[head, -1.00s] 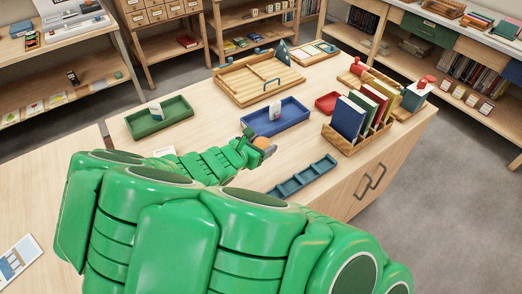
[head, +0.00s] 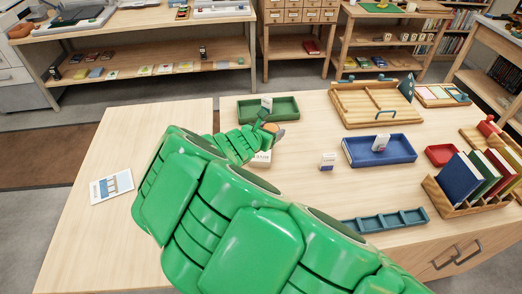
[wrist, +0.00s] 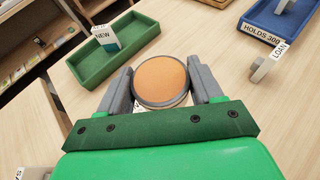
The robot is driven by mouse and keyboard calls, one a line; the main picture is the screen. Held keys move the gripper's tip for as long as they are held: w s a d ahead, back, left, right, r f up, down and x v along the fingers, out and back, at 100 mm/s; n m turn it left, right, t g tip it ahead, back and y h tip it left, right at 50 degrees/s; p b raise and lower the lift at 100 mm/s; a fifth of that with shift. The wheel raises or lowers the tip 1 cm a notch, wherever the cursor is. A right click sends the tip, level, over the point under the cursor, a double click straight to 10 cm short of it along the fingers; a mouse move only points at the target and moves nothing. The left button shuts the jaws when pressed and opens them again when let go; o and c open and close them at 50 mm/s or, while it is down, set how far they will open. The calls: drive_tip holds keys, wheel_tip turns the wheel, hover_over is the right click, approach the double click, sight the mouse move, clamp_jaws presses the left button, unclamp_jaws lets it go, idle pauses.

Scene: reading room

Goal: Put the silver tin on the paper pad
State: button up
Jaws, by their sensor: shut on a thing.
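My gripper (wrist: 166,88) is shut on a round tin (wrist: 160,80) with a flat orange-brown top and a thin silver-grey rim. The tin's side is mostly hidden. In the head view my gripper (head: 269,130) holds it at the end of my green arm, over the table near the green tray. A white item with print (head: 261,161), perhaps the paper pad, lies partly hidden behind my arm just below the gripper. A bit of white also shows beneath the tin in the wrist view. I cannot tell the gap between them.
A green tray (head: 244,108) with a "NEW" card, a blue tray (head: 404,150), a small white card stand (head: 328,161) and a teal divided tray (head: 372,222) are nearby. A picture card (head: 111,186) lies at left. The left tabletop is mostly clear.

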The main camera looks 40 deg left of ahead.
drive_tip(key=shift+n+y, duration=0.3)
drive_tip(key=shift+n, duration=0.1)
drive_tip(key=shift+s+a+f, duration=0.2)
drive_tip(key=shift+a+f, duration=0.3)
drive_tip(key=shift+f, duration=0.8)
drive_tip(key=shift+s+a+f, duration=0.2)
drive_tip(key=shift+a+f, duration=0.35)
drive_tip(key=shift+f, duration=0.7)
drive_tip(key=shift+s+a+f, duration=0.2)
drive_tip(key=shift+a+f, duration=0.3)
drive_tip(key=shift+f, duration=0.8)
drive_tip(key=shift+f, duration=0.1)
drive_tip(key=o, duration=1.1)
drive_tip(key=shift+s+r, duration=0.35)
drive_tip(key=shift+s, duration=0.05)
drive_tip(key=shift+v, duration=5.55)
